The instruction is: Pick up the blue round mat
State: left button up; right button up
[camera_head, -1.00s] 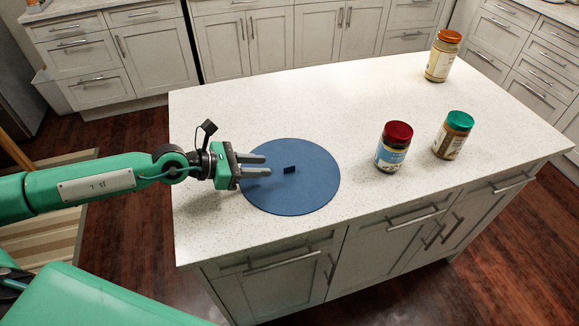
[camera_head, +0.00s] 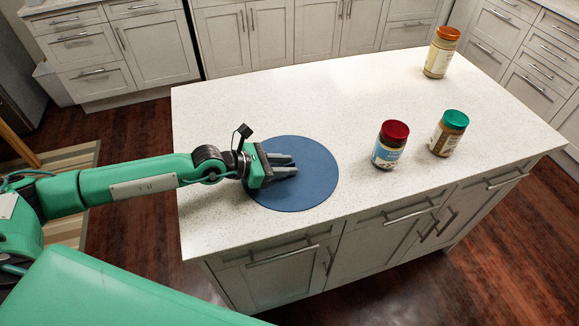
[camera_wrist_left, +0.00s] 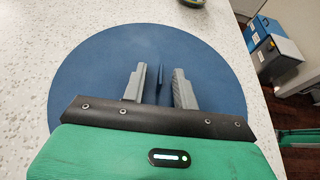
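The blue round mat (camera_head: 318,182) lies flat on the white counter; it also shows in the left wrist view (camera_wrist_left: 95,75). A small dark upright tab (camera_wrist_left: 160,80) stands at its middle. My left gripper (camera_head: 293,165) is over the mat, with its fingers pointing right in the head view. In the left wrist view the gripper (camera_wrist_left: 160,78) is open, with one finger on each side of the tab and a gap on both sides. In the head view the fingers hide the tab. My right gripper is not in view.
On the counter (camera_head: 240,105) stand a red-lidded jar (camera_head: 387,156), a green-lidded jar (camera_head: 444,141) and an orange-lidded jar (camera_head: 436,62), all right of the mat. The counter behind the mat is clear. Its front edge lies close below the mat.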

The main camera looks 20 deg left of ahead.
pick_arm(q)
grip_shut()
jog(key=shift+r, duration=0.1)
